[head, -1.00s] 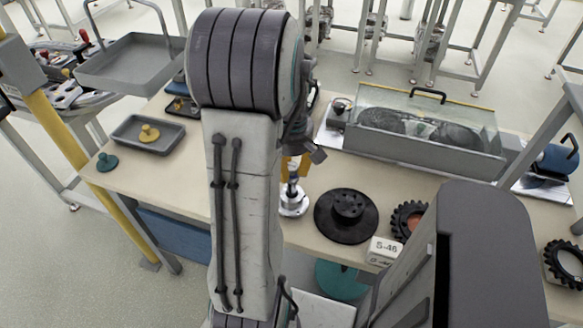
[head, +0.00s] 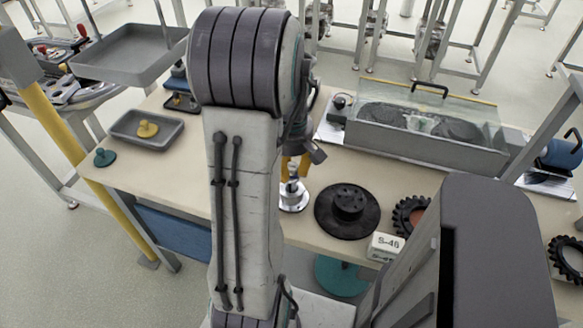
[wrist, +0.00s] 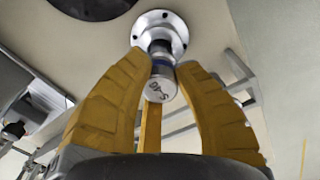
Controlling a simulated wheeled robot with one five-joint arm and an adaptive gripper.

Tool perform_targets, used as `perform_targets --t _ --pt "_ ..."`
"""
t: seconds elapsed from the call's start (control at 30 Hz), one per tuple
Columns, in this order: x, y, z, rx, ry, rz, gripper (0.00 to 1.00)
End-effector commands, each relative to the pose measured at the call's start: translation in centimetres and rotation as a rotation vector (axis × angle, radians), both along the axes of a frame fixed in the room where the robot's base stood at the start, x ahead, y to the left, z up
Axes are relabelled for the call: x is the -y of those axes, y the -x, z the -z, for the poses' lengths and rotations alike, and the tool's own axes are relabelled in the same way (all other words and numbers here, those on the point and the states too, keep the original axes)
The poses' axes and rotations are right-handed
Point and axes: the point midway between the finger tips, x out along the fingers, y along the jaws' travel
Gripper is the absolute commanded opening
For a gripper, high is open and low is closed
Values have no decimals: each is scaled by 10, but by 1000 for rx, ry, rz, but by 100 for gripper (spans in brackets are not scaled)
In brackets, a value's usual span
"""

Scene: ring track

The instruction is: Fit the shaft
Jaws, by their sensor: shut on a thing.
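The shaft (wrist: 159,62) is a short silver cylinder with a dark blue band and a marked end face. It also shows in the head view (head: 292,172). My gripper (wrist: 163,78) has yellow fingers closed around the shaft; in the head view it (head: 298,166) is partly hidden behind my arm. The shaft is lined up with a round silver flange (wrist: 166,22) with bolt holes, which sits on the bench and also shows in the head view (head: 293,200). Its lower end meets the flange's middle; how deep it sits I cannot tell.
A black disc with a raised hub (head: 347,211) lies just right of the flange. Beyond it are a toothed wheel (head: 410,214) and an S-46 sign (head: 387,245). A clear-lidded box (head: 425,135) stands behind. A grey tray (head: 148,130) is at left.

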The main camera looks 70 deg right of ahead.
Motion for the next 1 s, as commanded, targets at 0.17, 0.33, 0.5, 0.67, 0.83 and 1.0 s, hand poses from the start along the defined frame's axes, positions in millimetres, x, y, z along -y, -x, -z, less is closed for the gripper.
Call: perform_targets --t 0.17,0.33,0.5,0.67,0.83,1.0 --pt "0 0 4 1 1 0 0" --pt "0 0 4 1 1 0 38" --pt "0 0 4 0 1 0 51" --pt "0 0 5 -1 -1 0 51" --pt "0 0 -1 1 1 0 51" --pt "1 0 -22 1 6 0 51"
